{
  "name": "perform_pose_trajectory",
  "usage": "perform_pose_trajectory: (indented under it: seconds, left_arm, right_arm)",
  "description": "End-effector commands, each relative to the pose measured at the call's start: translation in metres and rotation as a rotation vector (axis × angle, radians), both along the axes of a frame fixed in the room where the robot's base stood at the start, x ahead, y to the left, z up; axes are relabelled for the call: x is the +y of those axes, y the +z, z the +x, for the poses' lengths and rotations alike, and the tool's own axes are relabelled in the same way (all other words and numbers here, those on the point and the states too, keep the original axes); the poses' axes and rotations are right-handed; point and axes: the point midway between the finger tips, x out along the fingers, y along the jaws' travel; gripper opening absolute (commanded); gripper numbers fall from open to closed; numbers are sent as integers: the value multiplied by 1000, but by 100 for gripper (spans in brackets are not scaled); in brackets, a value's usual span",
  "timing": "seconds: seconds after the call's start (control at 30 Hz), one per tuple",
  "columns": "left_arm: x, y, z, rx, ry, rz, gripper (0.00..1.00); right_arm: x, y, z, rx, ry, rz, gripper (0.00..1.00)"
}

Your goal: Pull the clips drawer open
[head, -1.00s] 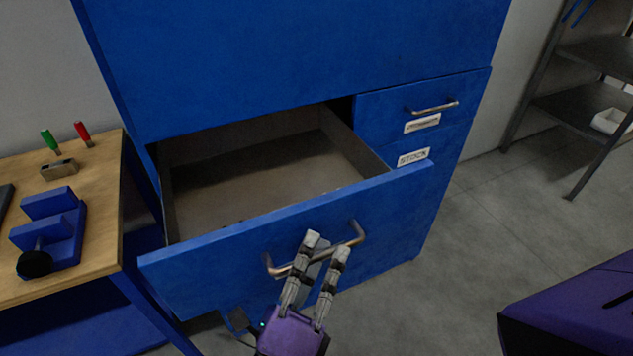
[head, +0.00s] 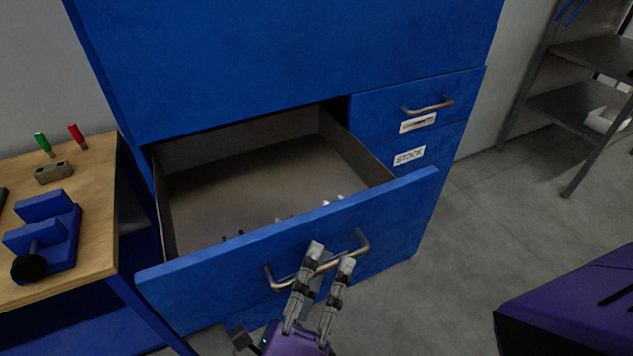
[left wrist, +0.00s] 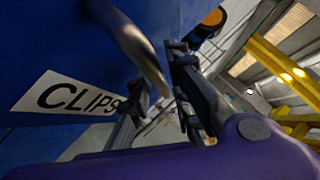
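The clips drawer (head: 200,278) is a wide blue drawer, pulled well out of the blue cabinet (head: 290,60). Its grey inside shows, with several small dark and pale items near the front. The "CLIPS" label (left wrist: 75,95) shows in the left wrist view. In the head view it is hidden. My left gripper (head: 331,257) is at the metal bar handle (head: 362,241) on the drawer front, its two fingers on either side of the bar. The handle also passes between the fingers in the left wrist view (left wrist: 140,50). My right gripper is not in view.
A smaller drawer (head: 370,112) and one labelled "STOCK" (head: 409,157) are shut at the right. A wooden bench (head: 100,190) with a blue fixture (head: 45,235) stands close to the left. Grey floor (head: 480,215) is open to the right, before a metal shelf (head: 570,105).

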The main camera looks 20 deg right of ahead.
Motion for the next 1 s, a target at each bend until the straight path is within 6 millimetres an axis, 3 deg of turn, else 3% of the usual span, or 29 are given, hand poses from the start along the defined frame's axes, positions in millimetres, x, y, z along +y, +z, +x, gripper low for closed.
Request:
perform_pose_trajectory:
  seconds: [0.23,0.7,1.0]
  left_arm:
    - [11,-7,-10,4,0,-1,18]
    - [73,-42,-65,3,1,1,18]
    - [83,-47,-74,0,0,0,18]
  right_arm:
    - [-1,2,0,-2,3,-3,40]
    - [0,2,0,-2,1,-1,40]
    - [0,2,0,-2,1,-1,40]
